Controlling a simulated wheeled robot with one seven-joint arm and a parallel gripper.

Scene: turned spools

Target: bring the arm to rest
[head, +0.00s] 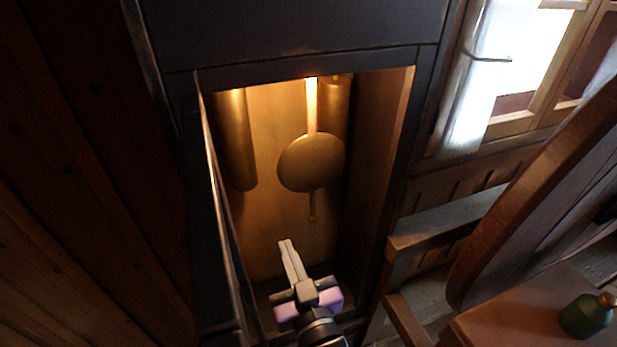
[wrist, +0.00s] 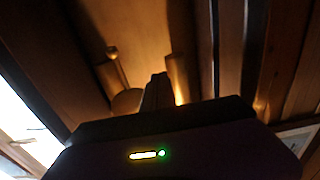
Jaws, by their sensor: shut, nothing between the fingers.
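My gripper (head: 287,246) shows at the bottom middle of the head view, with its pale fingers together and nothing between them. It points up the picture, in front of the opening of a tall dark clock case (head: 427,90). In the wrist view my gripper's dark body fills the lower middle, and its fingertips (wrist: 160,80) stand up against the case interior. No turned spools are recognisable in either view.
A round brass pendulum (head: 311,163) and a brass cylinder weight (head: 236,140) hang inside the lit case. At the right are a wooden bench (head: 440,225), a curved wooden panel (head: 540,185), and a green bottle (head: 586,316) on a wooden table (head: 520,318). A window (head: 520,60) is at upper right.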

